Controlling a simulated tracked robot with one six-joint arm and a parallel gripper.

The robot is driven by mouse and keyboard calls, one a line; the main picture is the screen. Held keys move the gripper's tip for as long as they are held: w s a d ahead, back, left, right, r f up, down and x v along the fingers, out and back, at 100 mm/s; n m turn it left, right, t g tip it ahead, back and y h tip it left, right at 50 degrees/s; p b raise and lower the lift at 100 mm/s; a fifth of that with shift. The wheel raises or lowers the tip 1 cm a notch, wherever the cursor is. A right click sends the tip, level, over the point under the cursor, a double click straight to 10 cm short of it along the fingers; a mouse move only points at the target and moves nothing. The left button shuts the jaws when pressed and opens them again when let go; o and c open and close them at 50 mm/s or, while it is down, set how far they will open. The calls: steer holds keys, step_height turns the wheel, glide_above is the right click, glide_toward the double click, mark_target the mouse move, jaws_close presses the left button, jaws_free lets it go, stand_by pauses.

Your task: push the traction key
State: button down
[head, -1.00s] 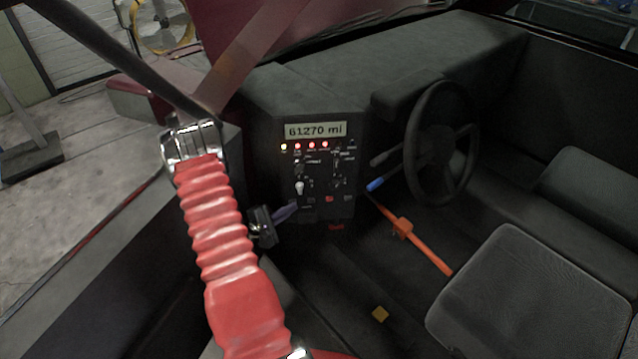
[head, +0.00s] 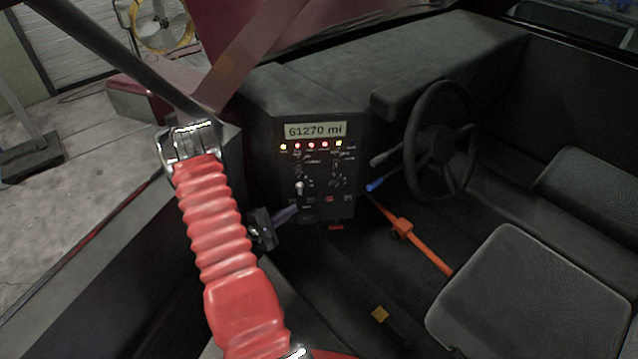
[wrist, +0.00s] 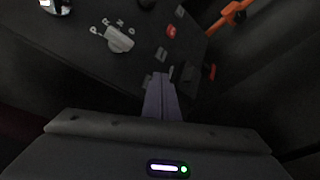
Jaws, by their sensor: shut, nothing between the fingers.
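The dark dash panel (head: 318,180) carries a row of small keys below the selector knob. One key is red (head: 329,198), with dark keys beside it (head: 347,198); their labels are too small to read, so I cannot tell which is the traction key. My gripper (head: 295,208) is shut and empty, its purple-grey fingers pointing at the lower left of the panel. In the wrist view, the fingertips (wrist: 160,76) are close to the left end of the key row, beside a dark key (wrist: 161,53). I cannot tell whether they touch.
The selector knob (wrist: 119,40) is marked P, R, N, D. An orange lever (head: 420,242) and the steering wheel (head: 442,140) stand right of the panel. A seat (head: 540,295) is at the lower right. Indicator lights and a mileage display (head: 316,130) are above.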

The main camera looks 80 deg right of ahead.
steer(key=shift+a, duration=0.1)
steer(key=a, duration=0.2)
steer(key=s+a, duration=0.1)
steer(key=a, duration=0.2)
steer(key=shift+s+a, duration=0.25)
steer(key=shift+a, duration=0.05)
steer(key=shift+s, duration=0.2)
stand_by(0.8)
